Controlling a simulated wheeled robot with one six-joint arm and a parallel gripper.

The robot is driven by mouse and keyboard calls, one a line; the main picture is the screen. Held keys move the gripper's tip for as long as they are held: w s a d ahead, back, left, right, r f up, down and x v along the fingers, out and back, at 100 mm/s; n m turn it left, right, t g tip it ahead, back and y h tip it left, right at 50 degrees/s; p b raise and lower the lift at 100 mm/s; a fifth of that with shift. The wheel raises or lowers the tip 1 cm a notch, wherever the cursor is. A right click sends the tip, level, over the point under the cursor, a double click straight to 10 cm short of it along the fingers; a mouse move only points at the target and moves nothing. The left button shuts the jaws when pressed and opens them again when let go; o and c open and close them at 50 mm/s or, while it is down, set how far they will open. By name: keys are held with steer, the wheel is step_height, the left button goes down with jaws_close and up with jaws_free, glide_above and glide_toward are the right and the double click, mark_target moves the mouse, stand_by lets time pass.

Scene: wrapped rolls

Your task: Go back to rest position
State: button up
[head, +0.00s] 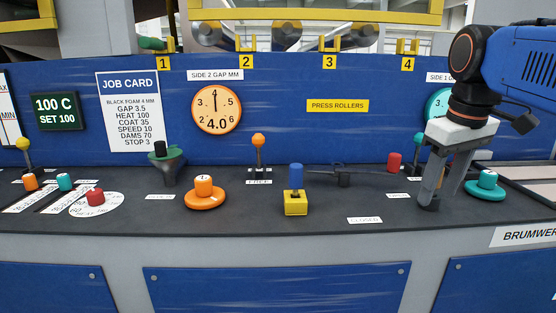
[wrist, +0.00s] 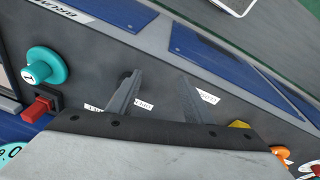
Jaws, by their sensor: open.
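My gripper (head: 440,196) is at the right of the console (head: 260,210) in the head view, with its fingers pointing down. The fingers are apart with nothing between them, and their tips are close to the dark top. I cannot tell whether they touch it. In the wrist view the gripper (wrist: 158,82) shows both fingers apart over dark surface and white labels. It stands left of the teal knob (head: 487,183) and hides part of the teal dial (head: 437,103) behind it.
A red knob (head: 394,162) and a dark horizontal lever (head: 345,172) are left of the gripper. Further left are a blue-topped lever on a yellow base (head: 296,190), an orange knob (head: 204,191) and a green funnel-like part (head: 166,166). The console front strip is clear.

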steer(key=s+a+f+m+t, duration=0.1)
steer(key=s+f, duration=0.5)
steer(key=f, duration=0.6)
steer(key=s+a+f+m+t, duration=0.1)
steer(key=s+f, duration=0.4)
steer(key=f, duration=0.7)
steer(key=shift+s+a+m, duration=0.35)
steer(key=shift+a+m, duration=0.35)
steer(key=shift+m, duration=0.1)
steer(key=shift+r, duration=0.1)
